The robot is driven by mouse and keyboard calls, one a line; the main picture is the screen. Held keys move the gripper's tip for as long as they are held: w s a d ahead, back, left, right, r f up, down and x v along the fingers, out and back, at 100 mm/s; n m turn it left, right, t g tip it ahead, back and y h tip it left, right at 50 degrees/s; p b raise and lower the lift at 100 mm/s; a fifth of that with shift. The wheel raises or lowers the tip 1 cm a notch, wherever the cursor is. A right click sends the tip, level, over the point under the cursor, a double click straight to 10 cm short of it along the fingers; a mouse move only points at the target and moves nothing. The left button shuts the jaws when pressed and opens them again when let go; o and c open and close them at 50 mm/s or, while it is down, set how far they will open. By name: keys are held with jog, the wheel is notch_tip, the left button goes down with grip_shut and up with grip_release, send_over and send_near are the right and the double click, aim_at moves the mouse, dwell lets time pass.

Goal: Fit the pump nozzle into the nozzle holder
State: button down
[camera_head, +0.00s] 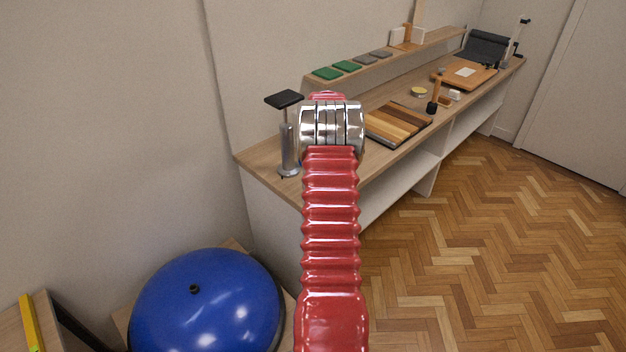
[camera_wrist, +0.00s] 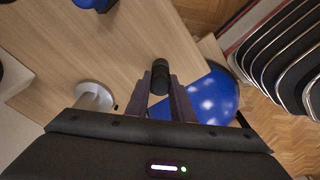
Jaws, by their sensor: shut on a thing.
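In the wrist view my gripper (camera_wrist: 160,83) is shut on a short black cylinder, which looks like the pump nozzle (camera_wrist: 160,70). The nozzle points away from the palm, above the wooden counter top. In the head view my own arm hides the gripper and nozzle. A grey upright pump with a black handle (camera_head: 286,99) stands at the counter's near left end. A pale round piece (camera_wrist: 95,96) is left of my fingers in the wrist view; I cannot tell whether it is the nozzle holder. No holder can be made out for certain.
A blue half-ball (camera_head: 207,298) is on the left below the counter, and also in the wrist view (camera_wrist: 212,97). The counter (camera_head: 262,160) carries a striped wooden board (camera_head: 397,124) and several small items. Curved dark chrome-edged pieces (camera_wrist: 285,50) are at the right. Parquet is clear at right.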

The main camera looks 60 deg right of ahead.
jog(key=shift+f, duration=0.55)
jog(key=c, duration=1.5)
grip_release()
jog(key=shift+o, duration=0.2)
notch_tip(320, 180, up, 14)
jog(key=s, duration=0.1)
jog(key=shift+s+d+f, duration=0.15)
jog(key=shift+s+d, duration=0.05)
jog(key=shift+d, duration=0.25)
